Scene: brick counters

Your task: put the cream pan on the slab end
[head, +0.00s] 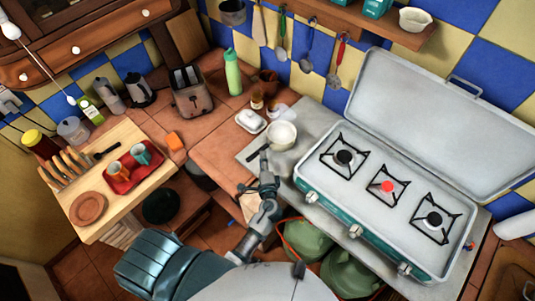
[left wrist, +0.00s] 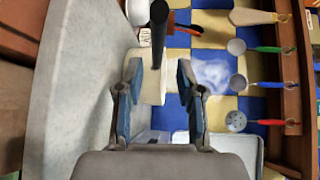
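The cream pan (head: 282,135) sits upright on the grey slab (head: 313,112), at the end left of the camp stove. Its dark handle (head: 257,153) appears to point down-left in the head view. In the left wrist view the pan (left wrist: 152,88) shows beyond and between the fingertips, its dark handle (left wrist: 158,35) in front of it. My left gripper (head: 265,163) is close beside the pan on the near side. Its fingers (left wrist: 160,75) are spread, with a gap visible beside the pan. Exact contact is unclear. My right gripper is in neither view.
The open camp stove (head: 385,205) stands right of the pan. A white butter dish (head: 250,120) and small jars (head: 257,101) stand behind-left. Utensils (head: 307,55) hang on the tiled wall. A wooden board with a red tray (head: 135,172) is at left. Green pots (head: 305,240) sit below the counter.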

